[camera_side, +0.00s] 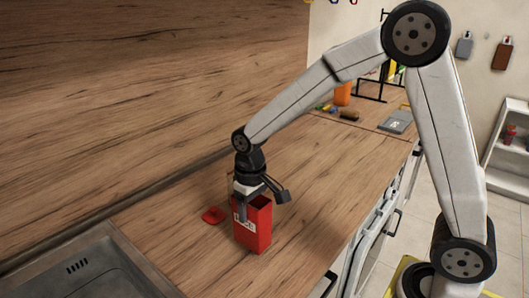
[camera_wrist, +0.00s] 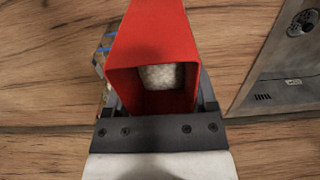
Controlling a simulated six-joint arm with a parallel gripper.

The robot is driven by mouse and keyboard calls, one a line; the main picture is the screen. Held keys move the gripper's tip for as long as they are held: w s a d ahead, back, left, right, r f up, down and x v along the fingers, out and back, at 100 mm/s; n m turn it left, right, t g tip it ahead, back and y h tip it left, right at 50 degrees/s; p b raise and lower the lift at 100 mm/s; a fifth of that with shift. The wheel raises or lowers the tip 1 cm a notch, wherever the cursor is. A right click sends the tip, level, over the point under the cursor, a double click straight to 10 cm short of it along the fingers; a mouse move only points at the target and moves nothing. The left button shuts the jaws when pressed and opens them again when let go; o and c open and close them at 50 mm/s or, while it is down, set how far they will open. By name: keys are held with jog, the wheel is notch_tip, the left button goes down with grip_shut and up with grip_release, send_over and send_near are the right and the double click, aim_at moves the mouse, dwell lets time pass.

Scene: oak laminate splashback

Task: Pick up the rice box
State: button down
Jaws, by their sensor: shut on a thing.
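The rice box (camera_side: 257,224) is a tall red box with an open top and a white label on its front, standing upright on the wooden counter in the side view. In the wrist view I look down into the rice box (camera_wrist: 150,35) and see white rice at its bottom. My gripper (camera_side: 243,207) comes down from above at the box's upper part. In the wrist view the fingers of my gripper (camera_wrist: 160,108) lie on either side of the box, shut on it. I cannot tell whether the box's base touches the counter.
A small red item (camera_side: 212,216) lies on the counter left of the box. A metal sink (camera_side: 75,270) is at the front left and also shows in the wrist view (camera_wrist: 285,70). An orange container (camera_side: 342,94) and several other items are at the far end. The counter's middle is clear.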

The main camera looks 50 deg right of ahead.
jog(key=shift+w+f, duration=0.2)
jog(key=shift+f, duration=1.5)
jog(key=shift+f, duration=0.1)
grip_release()
notch_tip(320, 180, up, 12)
jog(key=shift+r, duration=0.1)
jog(key=shift+s, duration=0.1)
jog(key=s+d+f+t, duration=0.2)
jog(key=s+d+f, duration=0.1)
jog(key=s+f, duration=0.7)
jog(key=shift+s+d+f+t, duration=0.2)
jog(key=shift+s+d+t, duration=0.15)
jog(key=shift+s, duration=0.8)
